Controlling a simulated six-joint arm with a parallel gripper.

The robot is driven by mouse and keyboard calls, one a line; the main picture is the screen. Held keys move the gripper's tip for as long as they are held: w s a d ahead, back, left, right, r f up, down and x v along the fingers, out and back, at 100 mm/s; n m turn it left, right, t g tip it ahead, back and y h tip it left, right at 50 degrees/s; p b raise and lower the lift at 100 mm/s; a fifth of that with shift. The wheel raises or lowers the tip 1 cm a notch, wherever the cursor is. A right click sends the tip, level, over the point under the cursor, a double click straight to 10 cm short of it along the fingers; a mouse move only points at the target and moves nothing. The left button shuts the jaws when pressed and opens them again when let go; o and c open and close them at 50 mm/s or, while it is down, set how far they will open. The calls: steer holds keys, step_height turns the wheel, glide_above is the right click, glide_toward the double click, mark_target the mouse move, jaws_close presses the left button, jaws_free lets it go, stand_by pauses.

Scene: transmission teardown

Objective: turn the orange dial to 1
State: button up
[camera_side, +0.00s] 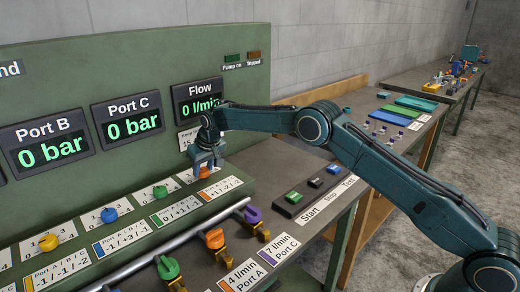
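The orange dial (204,173) is a small knob on a white numbered card at the right end of a row of dials on the green panel's sloped ledge. My gripper (207,166) points down over it, with its fingertips at the dial's sides. The fingers hide part of the dial and most of its card, so its pointing direction and numbers cannot be read. I cannot tell whether the fingers touch the dial.
Green (160,191), blue (109,214) and yellow (48,242) dials stand to the left. In front, a pipe carries an orange valve handle (214,238), a purple one (253,214) and a green one (168,267). A button box (313,190) sits right. Displays read 0.

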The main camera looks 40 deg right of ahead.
steer(key=shift+d+n+y, duration=0.1)
steer(key=shift+n+y, duration=0.8)
steer(key=shift+n, duration=1.4)
steer(key=o, duration=1)
steer(key=shift+r, duration=0.1)
steer(key=v, duration=1.3)
steer(key=shift+r, duration=0.35)
